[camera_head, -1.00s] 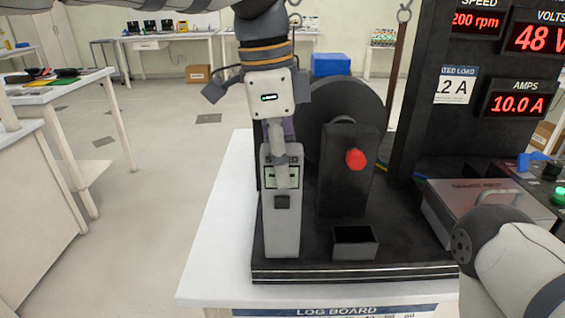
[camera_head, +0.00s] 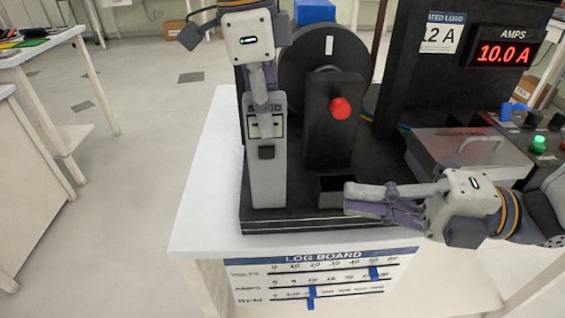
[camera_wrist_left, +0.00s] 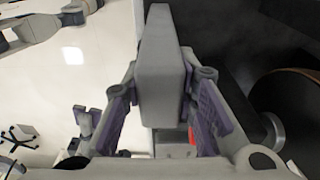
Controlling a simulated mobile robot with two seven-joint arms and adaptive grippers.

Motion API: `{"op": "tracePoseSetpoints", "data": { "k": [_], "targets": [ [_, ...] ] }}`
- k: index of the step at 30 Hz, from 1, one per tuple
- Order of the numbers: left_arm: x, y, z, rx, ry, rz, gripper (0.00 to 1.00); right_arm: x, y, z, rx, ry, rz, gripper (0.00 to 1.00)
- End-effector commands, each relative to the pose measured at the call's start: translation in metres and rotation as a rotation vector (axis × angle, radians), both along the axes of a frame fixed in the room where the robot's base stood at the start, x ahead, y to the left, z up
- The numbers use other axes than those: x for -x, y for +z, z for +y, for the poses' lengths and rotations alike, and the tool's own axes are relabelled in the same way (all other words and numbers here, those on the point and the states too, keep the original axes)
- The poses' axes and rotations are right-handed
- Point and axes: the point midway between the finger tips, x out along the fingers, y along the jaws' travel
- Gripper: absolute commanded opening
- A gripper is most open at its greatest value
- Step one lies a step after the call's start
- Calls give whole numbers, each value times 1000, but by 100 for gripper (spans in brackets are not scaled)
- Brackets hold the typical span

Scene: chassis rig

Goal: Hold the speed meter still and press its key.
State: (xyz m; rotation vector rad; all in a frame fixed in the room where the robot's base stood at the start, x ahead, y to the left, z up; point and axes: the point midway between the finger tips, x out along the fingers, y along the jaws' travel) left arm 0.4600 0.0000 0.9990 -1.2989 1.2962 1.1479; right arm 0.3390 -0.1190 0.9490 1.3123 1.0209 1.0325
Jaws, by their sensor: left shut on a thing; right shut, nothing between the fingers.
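The speed meter (camera_head: 267,178) is a tall grey box with a small screen and a dark square key (camera_head: 266,152) on its front. It stands upright at the left of the black rig base. In the left wrist view the meter (camera_wrist_left: 160,80) sits between the two fingers. My right gripper (camera_head: 350,198) is shut and empty. It points left, in front of the small black holder and to the right of the meter, apart from the key.
A black wheel (camera_head: 300,75) and a black post with a red knob (camera_head: 340,108) stand behind. A small black open box (camera_head: 332,188) is beside the right fingertips. A grey case (camera_head: 462,150) lies to the right. The log board (camera_head: 320,275) hangs on the table front.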

Motion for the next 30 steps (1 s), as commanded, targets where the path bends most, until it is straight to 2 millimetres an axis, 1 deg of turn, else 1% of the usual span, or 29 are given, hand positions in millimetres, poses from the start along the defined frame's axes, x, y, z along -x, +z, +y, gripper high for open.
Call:
{"op": "tracePoseSetpoints", "data": {
  "k": [1,7,10,14,24,27,30],
  "targets": [
    [1,-4,1,-4,-1,7,0,0,-1,0,0,1,-1,0],
    [1,-4,1,-4,-1,8,0,0,-2,1,1,1,4,0],
    [1,-4,1,-5,-1,8,0,-1,-2,7,1,3,5,0],
    [1,-4,1,-4,-1,8,0,-6,-2,30,1,5,8,0],
    [1,-4,1,-5,-1,8,0,-24,-3,101,2,3,9,0],
    [1,-4,1,-5,-1,9,0,-44,-3,98,3,-1,5,0],
    [1,-4,1,-5,-1,9,0,-56,-3,98,2,-1,6,0]
  ]
}}
